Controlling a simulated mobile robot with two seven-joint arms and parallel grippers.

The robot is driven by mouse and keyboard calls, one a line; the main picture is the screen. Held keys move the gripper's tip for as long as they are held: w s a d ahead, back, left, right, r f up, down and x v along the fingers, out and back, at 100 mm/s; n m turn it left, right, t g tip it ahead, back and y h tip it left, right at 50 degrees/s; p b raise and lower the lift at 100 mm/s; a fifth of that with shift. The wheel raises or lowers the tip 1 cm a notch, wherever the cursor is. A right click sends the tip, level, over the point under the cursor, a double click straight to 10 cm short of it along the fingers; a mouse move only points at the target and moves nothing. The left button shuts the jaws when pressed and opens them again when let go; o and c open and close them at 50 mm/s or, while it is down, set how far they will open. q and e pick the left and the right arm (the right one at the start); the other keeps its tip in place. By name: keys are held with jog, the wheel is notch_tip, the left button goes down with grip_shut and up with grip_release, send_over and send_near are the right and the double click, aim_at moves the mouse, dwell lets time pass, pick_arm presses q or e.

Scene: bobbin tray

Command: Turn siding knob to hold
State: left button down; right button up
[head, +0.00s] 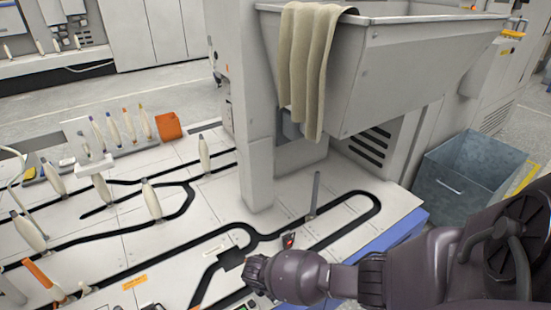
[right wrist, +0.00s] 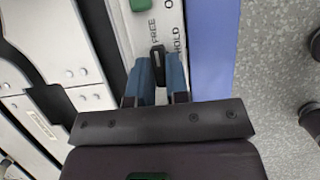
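The siding knob (right wrist: 157,57) is a small black lever on a pale panel (right wrist: 171,14) in the right wrist view. The panel carries the words FREE and HOLD, and the lever's tip points up the picture toward the FREE lettering. The blue fingers of my right gripper (right wrist: 161,80) stand on either side of the lever, with no clear gap, and look closed on it. In the head view my right arm reaches in from the lower right; its fingers and the knob are hidden there. My left gripper is not in view.
A green part (right wrist: 141,5) sits on the panel above the knob. In the head view an upright grey rod (head: 314,194) and a small red-and-black part (head: 288,241) stand near my arm. Bobbins (head: 152,200) stand along black tracks. A grey bin (head: 468,180) is at right.

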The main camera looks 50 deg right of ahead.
grip_shut()
jog(key=shift+w+r+m, duration=0.1)
jog(key=shift+m, duration=0.6)
jog(key=shift+m+g+y+p, duration=0.3)
jog(key=shift+m+g+p, duration=0.25)
jog(key=shift+m, duration=0.55)
jog(key=m, duration=0.2)
jog(key=m+g+y, duration=0.1)
jog(key=m, duration=0.1)
jog(key=shift+m+g, duration=0.25)
jog(key=shift+m, duration=0.05)
jog(key=m+y, duration=0.1)
jog(key=m, duration=0.3)
jog(key=shift+m+g+y, duration=0.3)
jog(key=shift+y, duration=0.1)
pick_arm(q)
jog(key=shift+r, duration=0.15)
pick_arm(e)
jog(key=m+y, duration=0.1)
jog(key=m, duration=0.1)
jog(key=m+y, duration=0.1)
jog(key=m, duration=0.2)
jog(key=shift+d, duration=0.15)
